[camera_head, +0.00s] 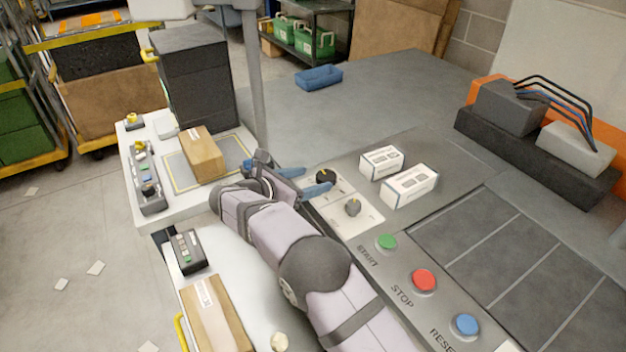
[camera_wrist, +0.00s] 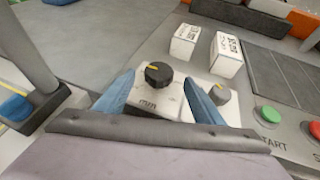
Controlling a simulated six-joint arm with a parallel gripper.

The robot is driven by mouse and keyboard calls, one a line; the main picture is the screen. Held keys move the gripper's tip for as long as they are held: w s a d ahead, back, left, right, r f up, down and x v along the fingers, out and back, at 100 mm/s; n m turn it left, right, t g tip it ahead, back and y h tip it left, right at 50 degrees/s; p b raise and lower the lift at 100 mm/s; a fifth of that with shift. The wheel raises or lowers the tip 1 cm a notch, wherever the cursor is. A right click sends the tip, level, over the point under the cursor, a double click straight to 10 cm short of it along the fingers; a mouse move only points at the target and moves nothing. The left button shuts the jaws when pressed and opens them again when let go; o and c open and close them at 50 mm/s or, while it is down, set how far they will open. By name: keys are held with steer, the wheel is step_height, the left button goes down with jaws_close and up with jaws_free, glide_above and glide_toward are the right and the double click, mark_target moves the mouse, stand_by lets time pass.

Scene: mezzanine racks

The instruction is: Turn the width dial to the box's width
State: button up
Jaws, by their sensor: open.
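Two dials sit on white plates on the grey console. The black dial (camera_wrist: 158,74) has a yellow pointer line and "mm" printed on its plate; it also shows in the head view (camera_head: 323,177). The second, grey dial (camera_head: 353,207) is nearer the start button and shows in the wrist view too (camera_wrist: 219,94). My gripper (camera_head: 305,180) is open, its blue fingers apart on either side of the black dial in the wrist view, touching nothing that I can make out. A brown box (camera_head: 203,153) lies on a yellow-outlined square. Which dial is for width cannot be read.
Two small white boxes (camera_head: 381,162) (camera_head: 410,186) stand behind the dials. Green start (camera_head: 387,242), red stop (camera_head: 424,280) and blue reset (camera_head: 466,324) buttons line the front. Another brown box (camera_head: 216,315) lies at lower left. A blue tray (camera_head: 318,78) sits at the back.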

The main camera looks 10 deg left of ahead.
mark_target(326, 176)
steer(key=shift+f, duration=0.1)
steer(key=shift+w+d+r+b, duration=0.2)
steer(key=shift+d+r+b, duration=0.05)
steer(key=shift+b, duration=0.05)
steer(key=d+r+n+t+b, duration=0.1)
steer(key=d+r+b, duration=0.1)
steer(key=d+r, duration=0.5)
steer(key=f+n+y, duration=0.1)
steer(key=f, duration=0.1)
steer(key=s+a+f+n+y, duration=0.1)
steer(key=f, duration=0.1)
steer(key=a+f+n+y, duration=0.1)
steer(key=f, duration=0.1)
steer(key=shift+s+a+n+t, duration=0.15)
steer(key=shift+a+n+t, duration=0.15)
steer(key=shift+t, duration=0.1)
steer(key=a+y, duration=0.1)
steer(key=a+f+y, duration=0.1)
steer(key=shift+a+f, duration=0.2)
steer(key=shift+a, duration=0.1)
steer(key=shift+p+x, duration=0.7)
steer(key=shift+x, duration=3)
